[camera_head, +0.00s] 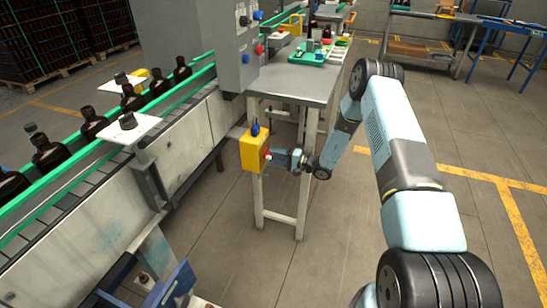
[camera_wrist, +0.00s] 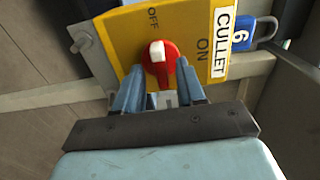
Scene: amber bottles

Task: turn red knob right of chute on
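A yellow switch box (camera_head: 252,152) is mounted by the front leg of a metal table. In the wrist view the box (camera_wrist: 117,36) reads OFF, ON and CULLET. Its red knob (camera_wrist: 168,68) has a white mark (camera_wrist: 157,50) that points toward OFF. A bit of red also shows on the box's right side in the head view. My gripper (camera_wrist: 159,64) is in front of the knob, with its blue fingers apart, one on each side of the knob's lower part. I cannot tell whether they touch it. In the head view my gripper (camera_head: 276,155) reaches the box from the right.
A grey cabinet (camera_head: 222,45) with red and blue knobs stands behind. A conveyor (camera_head: 115,165) with amber bottles runs at left. The floor at right is largely clear.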

